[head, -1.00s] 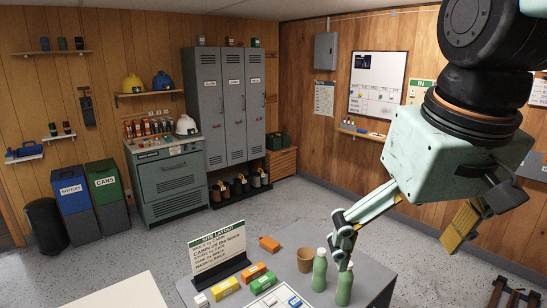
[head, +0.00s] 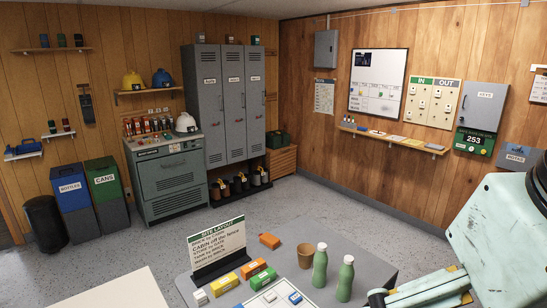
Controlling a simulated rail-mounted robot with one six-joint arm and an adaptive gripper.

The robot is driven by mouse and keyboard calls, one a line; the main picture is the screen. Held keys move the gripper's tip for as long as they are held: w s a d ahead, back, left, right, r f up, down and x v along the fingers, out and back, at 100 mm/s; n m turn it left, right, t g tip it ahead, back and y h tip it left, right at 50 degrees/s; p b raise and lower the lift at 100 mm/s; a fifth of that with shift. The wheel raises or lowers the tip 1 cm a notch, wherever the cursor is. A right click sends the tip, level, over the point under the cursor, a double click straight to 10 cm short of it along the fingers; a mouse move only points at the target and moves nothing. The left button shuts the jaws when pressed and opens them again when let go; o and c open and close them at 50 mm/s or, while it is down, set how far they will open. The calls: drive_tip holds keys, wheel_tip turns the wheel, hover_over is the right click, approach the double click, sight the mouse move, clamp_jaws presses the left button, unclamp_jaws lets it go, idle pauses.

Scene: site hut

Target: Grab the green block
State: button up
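A green block (head: 263,279) lies on the grey table, in front of an orange block (head: 253,268) and to the right of a yellow block (head: 225,284). Its top carries a pale label. My gripper (head: 418,299) is low at the right of the head view, past the two green bottles, and the bottom edge cuts it off. One finger reaches left; a yellow part shows apart from it, as on an open gripper. I see nothing held. It is well to the right of the green block.
Two green bottles (head: 320,266) (head: 345,279) and a brown cup (head: 305,256) stand between the green block and my gripper. A SITE LAYOUT sign (head: 217,247) stands behind the blocks. A board with small blocks (head: 269,297) lies in front. Another orange block (head: 269,240) lies farther back.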

idle(0.3)
drive_tip(key=c, duration=2.5)
drive_tip(key=shift+o, duration=0.2)
drive_tip(key=shift+w, duration=0.15)
drive_tip(key=w+a+r+m+g+b, duration=0.1)
drive_tip(key=w+a+m, duration=0.2)
drive_tip(key=w, duration=1.5)
drive_tip(key=w+a+f+m+g+b, duration=0.1)
drive_tip(key=w+a+f, duration=0.2)
drive_tip(key=w, duration=0.6)
drive_tip(key=w+a+f+m, duration=0.1)
drive_tip(key=w+a+f, duration=0.25)
drive_tip(key=w, duration=0.65)
drive_tip(key=w+a+f+m, duration=0.1)
drive_tip(key=w+a+f, duration=0.4)
drive_tip(key=f, duration=0.5)
drive_tip(key=w+a+f+m+g+b, duration=0.1)
drive_tip(key=w+a+f, duration=0.4)
drive_tip(key=w+f, duration=0.5)
drive_tip(key=w+a+f+m+g+b, duration=0.1)
drive_tip(key=w+a+f+m, duration=0.2)
drive_tip(key=w+a+f, duration=0.2)
drive_tip(key=w+f, duration=0.3)
drive_tip(key=f, duration=0.4)
drive_tip(key=shift+w+a+f, duration=0.15)
drive_tip(key=shift+a+f, duration=0.1)
